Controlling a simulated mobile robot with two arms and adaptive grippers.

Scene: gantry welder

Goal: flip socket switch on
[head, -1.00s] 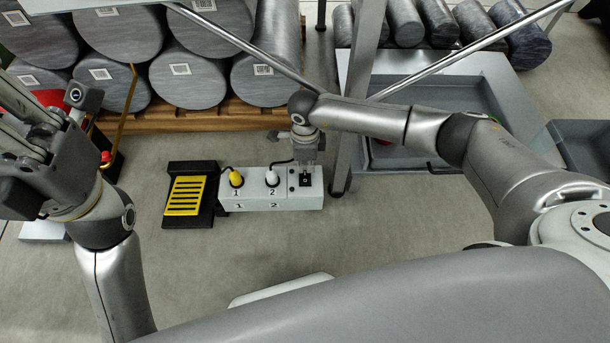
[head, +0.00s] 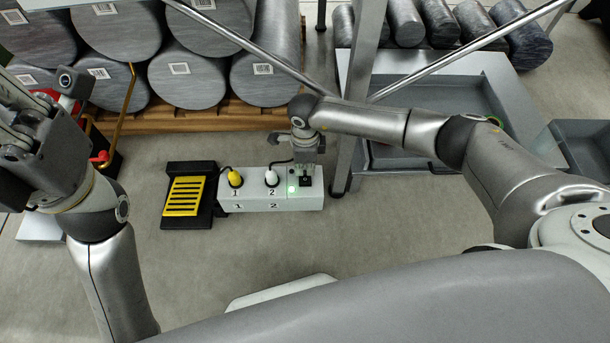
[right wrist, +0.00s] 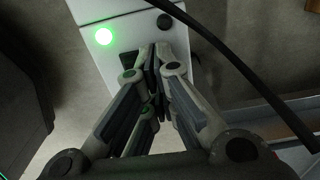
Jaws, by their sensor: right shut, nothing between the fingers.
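The white socket box (head: 252,202) lies on the floor, with a yellow plug (head: 235,178) at socket 1 and a white plug (head: 271,178) at socket 2. Its black switch (head: 305,182) is at the right end, beside a lit green lamp (head: 292,189). The lamp also shows in the right wrist view (right wrist: 103,37). My right gripper (head: 306,168) is shut and empty, with its fingertips at the switch. In the right wrist view the fingers (right wrist: 157,50) partly hide the switch; contact cannot be told. My left gripper (head: 15,110) is at the left edge, its fingertips unclear.
A black and yellow pedal (head: 187,195) stands left of the box. A metal post (head: 355,110) stands just right of it. Large grey cylinders (head: 190,75) on a wooden pallet are behind. A grey tray (head: 440,95) is at the right.

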